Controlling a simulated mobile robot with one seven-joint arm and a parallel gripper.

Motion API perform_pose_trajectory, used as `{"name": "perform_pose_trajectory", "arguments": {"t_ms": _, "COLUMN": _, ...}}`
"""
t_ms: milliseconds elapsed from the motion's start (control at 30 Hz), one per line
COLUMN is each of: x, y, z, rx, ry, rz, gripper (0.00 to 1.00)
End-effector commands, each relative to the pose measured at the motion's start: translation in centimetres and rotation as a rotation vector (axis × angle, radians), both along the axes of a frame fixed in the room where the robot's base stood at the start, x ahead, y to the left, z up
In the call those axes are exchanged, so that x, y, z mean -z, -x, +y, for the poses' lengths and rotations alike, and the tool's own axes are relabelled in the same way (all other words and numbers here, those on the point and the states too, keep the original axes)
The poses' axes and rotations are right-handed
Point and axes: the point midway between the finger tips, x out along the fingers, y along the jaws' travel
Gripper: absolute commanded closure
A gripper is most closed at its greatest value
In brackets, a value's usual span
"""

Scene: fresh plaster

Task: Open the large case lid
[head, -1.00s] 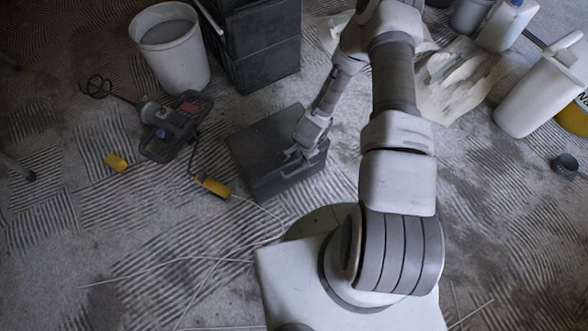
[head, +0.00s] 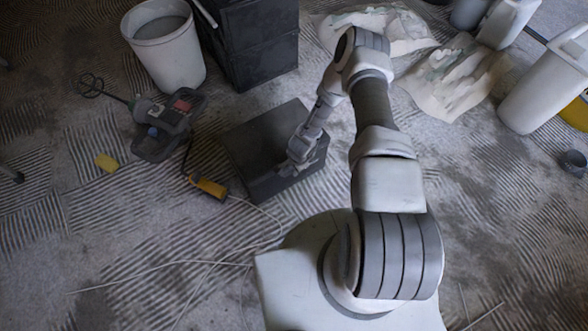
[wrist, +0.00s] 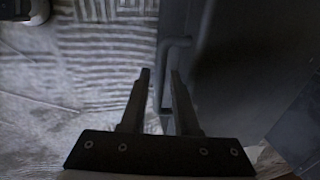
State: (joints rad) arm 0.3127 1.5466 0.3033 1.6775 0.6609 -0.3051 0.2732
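The large case (head: 262,142) is a dark grey box on the floor, left of my arm in the head view, with its lid down. In the wrist view its dark side (wrist: 245,60) fills the right part. A grey bar handle (wrist: 178,44) stands out from that side. My gripper (wrist: 160,72) has its two fingers apart, with the handle bar showing between them. I cannot tell whether either finger touches it. In the head view my gripper (head: 289,170) is at the case's near face, and the wrist hides part of that face.
A white bucket (head: 172,62) and a stack of dark boxes (head: 255,50) stand behind the case. A cable (head: 258,212) runs along the floor in front. Crumpled sheets (head: 450,80) lie to the right.

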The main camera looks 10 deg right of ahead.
Motion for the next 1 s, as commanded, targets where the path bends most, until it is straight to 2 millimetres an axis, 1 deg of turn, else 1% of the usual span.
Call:
{"name": "perform_pose_trajectory", "arguments": {"t_ms": 233, "x": 0.03, "y": -0.02, "z": 0.0, "rx": 0.0, "ry": 0.0, "rz": 0.0, "gripper": 0.7}}
{"name": "perform_pose_trajectory", "arguments": {"t_ms": 400, "x": 0.03, "y": -0.02, "z": 0.0, "rx": 0.0, "ry": 0.0, "rz": 0.0, "gripper": 1.0}}
{"name": "perform_pose_trajectory", "arguments": {"t_ms": 1000, "x": 0.01, "y": 0.0, "z": -0.01, "rx": 0.001, "ry": 0.0, "rz": 0.0, "gripper": 1.0}}
